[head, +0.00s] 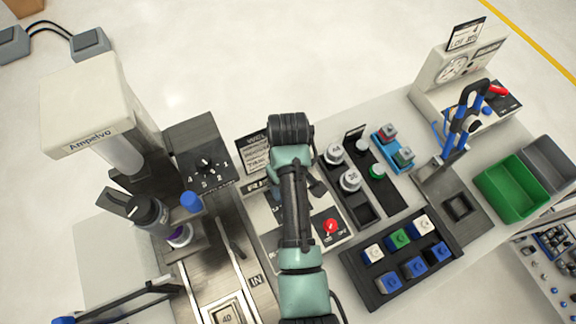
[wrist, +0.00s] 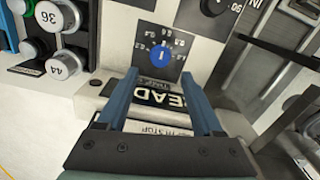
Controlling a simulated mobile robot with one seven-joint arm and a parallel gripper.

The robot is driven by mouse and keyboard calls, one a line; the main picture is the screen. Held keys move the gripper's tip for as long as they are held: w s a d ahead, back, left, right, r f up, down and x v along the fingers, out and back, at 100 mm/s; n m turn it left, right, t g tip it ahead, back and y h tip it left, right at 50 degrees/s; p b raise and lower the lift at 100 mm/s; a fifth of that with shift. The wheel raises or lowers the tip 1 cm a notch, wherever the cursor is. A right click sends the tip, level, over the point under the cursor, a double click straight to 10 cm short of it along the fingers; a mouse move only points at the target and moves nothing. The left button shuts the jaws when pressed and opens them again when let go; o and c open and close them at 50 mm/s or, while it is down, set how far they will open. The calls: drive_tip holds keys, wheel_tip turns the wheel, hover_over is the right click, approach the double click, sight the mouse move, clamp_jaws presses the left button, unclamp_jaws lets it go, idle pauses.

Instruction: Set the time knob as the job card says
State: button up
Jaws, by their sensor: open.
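In the wrist view, a blue round knob (wrist: 160,54) sits on a black dial plate (wrist: 178,42) with white numbers around it. A small label below it seems to read TIME. A white mark shows on the knob; which number it points at is too small to tell. My gripper (wrist: 159,76) is open, its two blue fingers either side of the knob in the picture, with nothing between them. Whether they touch it I cannot tell. In the head view my arm covers the gripper and most of this panel. A printed card (head: 252,154) stands behind the panel, partly hidden, too small to read fully.
A red knob (head: 330,226) is on the panel just right of my arm. Numbered white caps (head: 350,180) stand in a rack beyond. A press (head: 95,110) with a black numbered dial (head: 205,163) stands left. A button tray (head: 378,298) and green bin (head: 490,187) are right.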

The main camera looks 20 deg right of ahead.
wheel_tip(320, 180, up, 6)
drive_tip(key=shift+b, duration=0.45)
drive_tip(key=shift+r, duration=0.1)
